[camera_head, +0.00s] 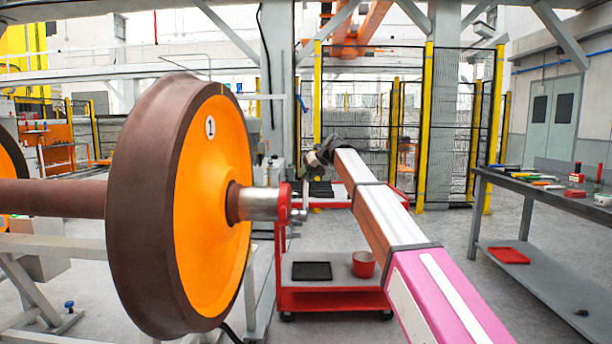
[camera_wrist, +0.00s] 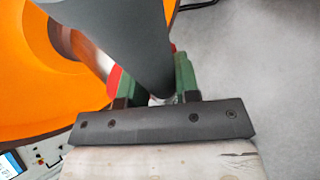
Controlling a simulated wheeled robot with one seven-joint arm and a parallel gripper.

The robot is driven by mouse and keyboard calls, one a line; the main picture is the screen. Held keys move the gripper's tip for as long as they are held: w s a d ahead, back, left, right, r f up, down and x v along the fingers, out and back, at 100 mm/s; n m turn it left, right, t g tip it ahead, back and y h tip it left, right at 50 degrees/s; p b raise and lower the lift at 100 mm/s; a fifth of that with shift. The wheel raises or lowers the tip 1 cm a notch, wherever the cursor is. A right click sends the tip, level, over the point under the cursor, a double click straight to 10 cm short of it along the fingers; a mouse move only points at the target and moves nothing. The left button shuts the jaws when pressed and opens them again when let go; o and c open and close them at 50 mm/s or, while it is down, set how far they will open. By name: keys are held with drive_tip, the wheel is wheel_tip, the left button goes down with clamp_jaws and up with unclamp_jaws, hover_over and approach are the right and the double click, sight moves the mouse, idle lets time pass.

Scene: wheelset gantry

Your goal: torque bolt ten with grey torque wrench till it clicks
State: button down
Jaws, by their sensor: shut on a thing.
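My gripper (camera_head: 322,152) is a small dark shape at the end of my arm, right of the wheel (camera_head: 212,200), in the head view. In the wrist view my gripper (camera_wrist: 157,82) is shut on the grey torque wrench (camera_wrist: 135,45), whose wide grey body hides much of the space between the green fingers. The orange wheel with a brown rim also fills the left of the wrist view. A red axle end cap (camera_head: 285,203) sits on a silver hub. A bit of red shows behind the left finger. Bolt ten cannot be made out; the wrench's working end is unclear.
A red trolley (camera_head: 330,298) with a dark mat (camera_head: 311,271) and red bucket (camera_head: 363,264) stands behind my arm. A grey workbench (camera_head: 540,192) with tools is at the right. Yellow-posted mesh fencing (camera_head: 425,130) stands behind. Grey floor is clear between trolley and bench.

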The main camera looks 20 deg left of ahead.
drive_tip(key=shift+w+a+f+m+g, duration=0.15)
drive_tip(key=shift+w+f+g, duration=0.15)
drive_tip(key=shift+w, duration=0.2)
drive_tip(key=shift+w+a+f+m+g, duration=0.1)
drive_tip(key=shift+w+f+m+g, duration=0.1)
drive_tip(key=shift+w+f, duration=0.25)
drive_tip(key=shift+w+f+g, duration=0.25)
drive_tip(key=shift+f+g, duration=0.1)
drive_tip(key=shift+g, duration=0.05)
drive_tip(key=s+r+t, duration=0.1)
drive_tip(key=s+r, duration=0.1)
drive_tip(key=shift+s+d+r+t, duration=0.1)
drive_tip(key=shift+s+d+t, duration=0.2)
drive_tip(key=shift+s+t, duration=0.1)
drive_tip(key=shift+r+n, duration=0.2)
drive_tip(key=shift+n, duration=0.25)
